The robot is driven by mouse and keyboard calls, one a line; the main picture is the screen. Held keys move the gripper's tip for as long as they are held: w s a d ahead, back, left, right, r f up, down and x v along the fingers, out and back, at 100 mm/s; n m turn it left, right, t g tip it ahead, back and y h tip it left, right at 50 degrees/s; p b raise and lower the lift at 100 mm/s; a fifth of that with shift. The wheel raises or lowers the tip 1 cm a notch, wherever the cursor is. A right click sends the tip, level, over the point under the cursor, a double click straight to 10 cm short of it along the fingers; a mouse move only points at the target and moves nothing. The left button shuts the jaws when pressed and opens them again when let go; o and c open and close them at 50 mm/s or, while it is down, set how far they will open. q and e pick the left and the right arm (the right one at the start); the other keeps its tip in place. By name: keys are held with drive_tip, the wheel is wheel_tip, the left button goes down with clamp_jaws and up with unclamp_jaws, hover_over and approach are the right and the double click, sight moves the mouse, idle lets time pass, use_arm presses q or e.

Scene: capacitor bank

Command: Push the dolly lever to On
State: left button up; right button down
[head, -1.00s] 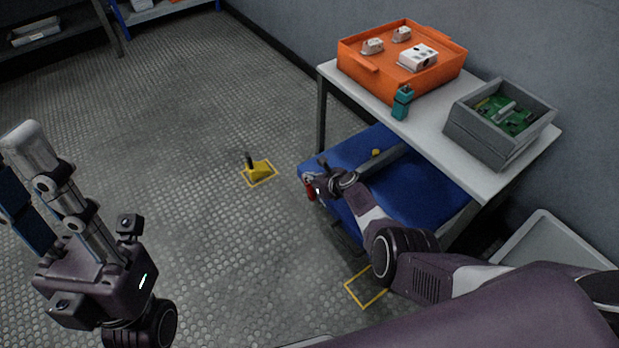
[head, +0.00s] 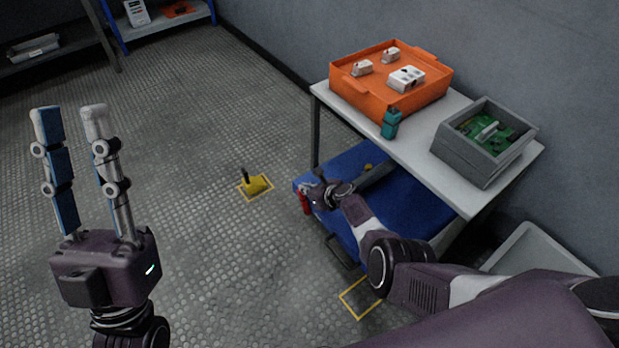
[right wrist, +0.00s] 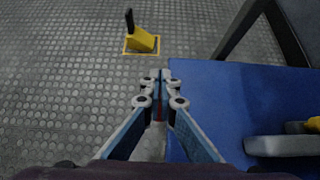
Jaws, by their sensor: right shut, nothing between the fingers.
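A blue dolly (head: 405,200) stands under the table and fills the right of the right wrist view (right wrist: 230,100). A grey bar (head: 378,172) with a yellow knob (head: 368,168) lies on its top; in the right wrist view the bar (right wrist: 283,146) is at lower right. I cannot tell whether this is the lever, and no On mark is legible. A small red part (head: 304,200) shows at the dolly's left corner, partly behind my right gripper (head: 318,188). My right gripper's fingers (right wrist: 161,76) are together and empty, over the dolly's left edge. My left gripper (head: 70,110) is open and empty, above the floor.
A yellow block with a black stick (head: 256,186) stands on the floor inside a yellow outline. The white table (head: 405,145) over the dolly carries an orange tray (head: 375,97) and a grey box (head: 465,160). A pale bin (head: 535,255) is at right. Floor at left is clear.

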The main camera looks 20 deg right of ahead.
use_arm(q)
drive_tip(key=w+d+f+g+y+p, duration=0.1)
drive_tip(key=w+f+g+y+p, duration=0.1)
drive_tip(key=w+f+g, duration=0.4)
drive_tip(key=w+d+f+g+y+p, duration=0.1)
drive_tip(key=w+f+g+p, duration=0.2)
drive_tip(key=f, duration=0.5)
drive_tip(key=s+a+f+g+y, duration=0.1)
drive_tip(key=f+g, duration=0.3)
drive_tip(key=f, duration=0.4)
drive_tip(key=s+a+f+g+y+p, duration=0.1)
drive_tip(key=s+a+f+g+y, duration=0.1)
drive_tip(key=f, duration=0.6)
drive_tip(key=shift+s+n+g, duration=0.3)
drive_tip(key=shift+s+g, duration=0.3)
drive_tip(key=shift+g, duration=0.5)
drive_tip(key=shift+a, duration=0.1)
